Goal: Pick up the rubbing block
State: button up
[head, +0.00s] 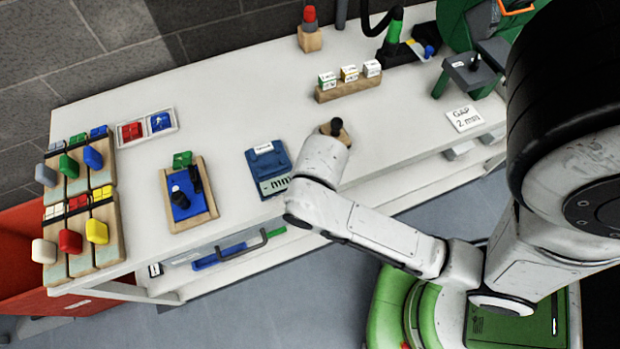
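A small light-wood block with a dark upright knob (337,128), which looks like the rubbing block, stands on the white bench (235,125) just beyond the end of my arm. Its near side is hidden behind my white wrist link. My arm reaches in from the right, bends over the bench's front edge and ends close to this block. My gripper's fingers are hidden by the wrist, so I cannot see whether they touch the block or are open or shut.
A blue device (268,168) lies left of my wrist, and a wooden tray with a blue panel (190,195) is further left. Coloured tile racks (80,215) fill the left end. A labelled wooden holder (348,88) stands behind.

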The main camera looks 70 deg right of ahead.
aim_at(335, 129)
jog(key=k+l+z, duration=0.25)
jog(key=k, duration=0.3)
jog(key=k+l+z, duration=0.2)
jog(key=k+l, duration=0.35)
